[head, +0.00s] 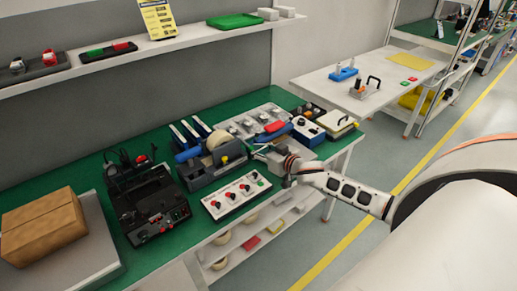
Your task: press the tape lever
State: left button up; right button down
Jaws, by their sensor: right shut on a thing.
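The tape unit (208,174) is a dark grey machine on the green bench, with a cream tape roll (217,140) on top and a yellow part on its front. My right gripper (257,149) reaches in from the right, at the right side of the tape unit. It is shut on a small part there, which looks like the tape lever; the fingers and distance hide most of it, and I cannot tell how far it is pressed. My left gripper is not in view.
A white panel with red and black knobs (236,195) lies just in front of the tape unit. A black machine (148,205) and a cardboard box (42,226) stand to the left. A grey tray of parts (242,127) and a white-topped box (337,123) are behind and right.

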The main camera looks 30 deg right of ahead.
jog(key=shift+f, duration=0.1)
jog(key=shift+s+f+b, duration=0.15)
jog(key=shift+f+b, duration=0.15)
jog(key=shift+f, duration=2.45)
